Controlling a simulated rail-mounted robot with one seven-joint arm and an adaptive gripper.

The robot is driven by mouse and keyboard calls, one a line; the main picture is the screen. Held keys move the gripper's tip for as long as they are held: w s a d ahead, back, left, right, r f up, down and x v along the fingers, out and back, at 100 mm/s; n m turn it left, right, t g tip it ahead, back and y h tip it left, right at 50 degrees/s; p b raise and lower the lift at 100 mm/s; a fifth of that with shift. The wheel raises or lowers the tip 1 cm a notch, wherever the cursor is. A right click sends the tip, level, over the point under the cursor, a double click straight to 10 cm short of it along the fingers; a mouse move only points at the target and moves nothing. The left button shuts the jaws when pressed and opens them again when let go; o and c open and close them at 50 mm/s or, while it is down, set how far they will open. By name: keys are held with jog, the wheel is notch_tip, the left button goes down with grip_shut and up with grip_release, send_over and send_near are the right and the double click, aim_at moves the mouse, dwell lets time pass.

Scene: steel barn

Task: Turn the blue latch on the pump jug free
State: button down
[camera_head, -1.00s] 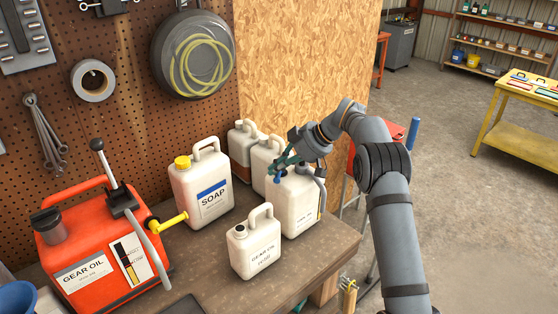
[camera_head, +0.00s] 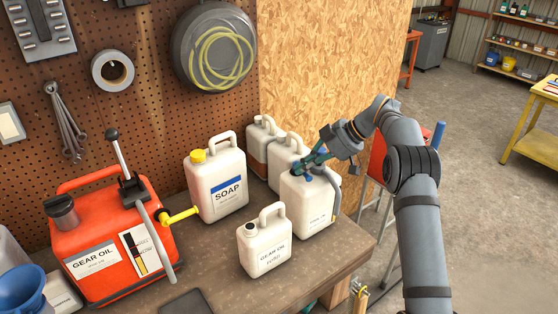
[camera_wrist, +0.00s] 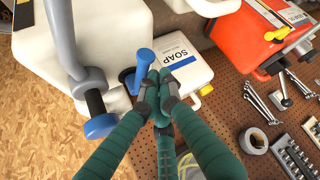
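The pump jug (camera_head: 305,205) is white, with a grey hose (camera_head: 335,184), and stands near the bench's right end. Its top fills the upper left of the wrist view (camera_wrist: 112,45). The blue latch (camera_wrist: 144,62) is a small lever standing up on the jug's top. A round blue knob (camera_wrist: 100,126) sits at the grey pump pipe. My gripper (camera_wrist: 158,80) has green fingers with their tips together, just right of the latch. I cannot tell whether they touch it. In the head view my gripper (camera_head: 306,166) is over the jug's top and partly hides it.
A small gear oil jug (camera_head: 264,245) stands in front, a soap jug (camera_head: 217,185) to the left, and two white jugs behind. An orange gear oil can (camera_head: 100,235) with a yellow spout is far left. Pegboard and chipboard walls close off the back.

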jog(key=shift+w+d, duration=0.2)
jog(key=shift+d, duration=0.25)
jog(key=shift+w+d+p, duration=0.15)
jog(key=shift+d+p, duration=0.15)
jog(key=shift+p, duration=0.05)
dwell(0.4)
